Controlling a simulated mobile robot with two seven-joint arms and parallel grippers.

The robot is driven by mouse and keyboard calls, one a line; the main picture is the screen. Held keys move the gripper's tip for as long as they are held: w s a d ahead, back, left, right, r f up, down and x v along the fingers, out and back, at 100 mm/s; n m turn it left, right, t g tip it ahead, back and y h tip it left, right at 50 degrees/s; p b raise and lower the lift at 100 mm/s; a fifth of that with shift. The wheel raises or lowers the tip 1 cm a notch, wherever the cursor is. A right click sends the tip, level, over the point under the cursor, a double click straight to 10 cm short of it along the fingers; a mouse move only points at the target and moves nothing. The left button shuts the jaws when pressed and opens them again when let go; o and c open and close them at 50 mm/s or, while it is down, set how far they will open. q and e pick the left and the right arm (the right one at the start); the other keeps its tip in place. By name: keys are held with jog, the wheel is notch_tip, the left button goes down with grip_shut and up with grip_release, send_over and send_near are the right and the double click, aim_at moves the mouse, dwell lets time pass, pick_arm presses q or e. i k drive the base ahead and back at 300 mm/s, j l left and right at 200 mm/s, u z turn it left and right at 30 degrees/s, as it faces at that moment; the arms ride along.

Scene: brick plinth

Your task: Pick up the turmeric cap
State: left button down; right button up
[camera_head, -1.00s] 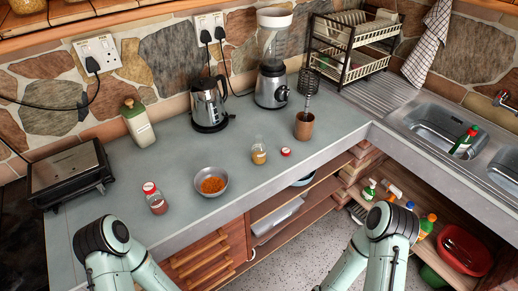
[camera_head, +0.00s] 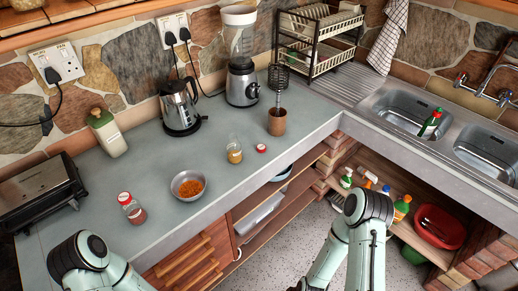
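A small red cap (camera_head: 262,148) lies on the grey counter, just right of an open jar of yellow-orange spice (camera_head: 234,153). The jar stands upright and has no lid on it; the cap is apart from it. Another jar with a red cap on it (camera_head: 132,209) stands further left, near the counter's front edge. Both my arms come in from the bottom of the view, in front of the counter. Only their upper links and joints show clearly; neither gripper's fingers can be seen. Nothing of mine touches the cap.
A metal bowl of orange spice (camera_head: 188,186) sits left of the open jar. A kettle (camera_head: 180,106), blender (camera_head: 241,85) and brown utensil pot (camera_head: 277,122) stand behind. Open shelves lie below the counter's front edge.

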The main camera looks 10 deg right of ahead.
aim_at(261, 148)
jog(key=l+u, duration=0.1)
jog(key=u, duration=0.35)
jog(key=l+u, duration=0.15)
jog(key=u, duration=0.25)
jog(key=l+u, duration=0.1)
jog(key=u, duration=0.35)
jog(key=l+u, duration=0.15)
jog(key=u, duration=0.25)
jog(key=k+l+u, duration=0.1)
jog(key=l+u, duration=0.2)
jog(key=k+l+u, duration=0.35)
jog(key=l+u, duration=0.2)
